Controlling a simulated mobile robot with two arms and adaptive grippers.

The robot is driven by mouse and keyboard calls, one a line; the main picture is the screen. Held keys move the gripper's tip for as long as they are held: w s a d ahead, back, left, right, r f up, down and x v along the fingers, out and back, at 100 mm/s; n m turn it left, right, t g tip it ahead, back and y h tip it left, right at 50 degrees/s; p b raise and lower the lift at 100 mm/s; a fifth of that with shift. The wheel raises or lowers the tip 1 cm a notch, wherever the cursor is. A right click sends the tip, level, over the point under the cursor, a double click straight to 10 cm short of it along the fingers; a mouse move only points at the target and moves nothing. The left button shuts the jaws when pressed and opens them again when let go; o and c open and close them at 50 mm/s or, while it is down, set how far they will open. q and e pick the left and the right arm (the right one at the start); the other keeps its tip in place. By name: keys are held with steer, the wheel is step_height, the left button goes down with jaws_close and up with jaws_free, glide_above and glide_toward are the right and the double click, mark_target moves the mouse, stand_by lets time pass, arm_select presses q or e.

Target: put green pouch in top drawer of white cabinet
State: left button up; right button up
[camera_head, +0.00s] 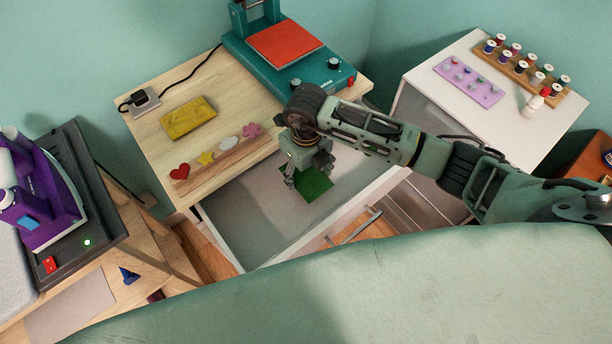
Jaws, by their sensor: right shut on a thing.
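The green pouch (319,188) is a flat dark green piece in the camera_head view, at the middle of the picture. My right gripper (297,178) is shut on it, pointing down, with its arm coming in from the right. Gripper and pouch are over the inside of the open white drawer (237,207), which is pulled out below the cabinet's wooden top. I cannot tell whether the pouch touches the drawer floor. Part of the pouch is hidden by the gripper. My left gripper is not in view.
The wooden top holds a yellow pouch (188,118), a strip with small shapes (217,158) and a teal press (285,58). A white table (500,125) with thread spools is at right. A purple machine (45,200) stands at left. The drawer's left part is clear.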

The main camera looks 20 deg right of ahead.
mark_target(306, 175)
steer(key=shift+f, duration=1.7)
steer(key=shift+f, duration=0.15)
steer(key=o, duration=1.1)
step_height(306, 175, up, 12)
steer(key=shift+r, duration=0.2)
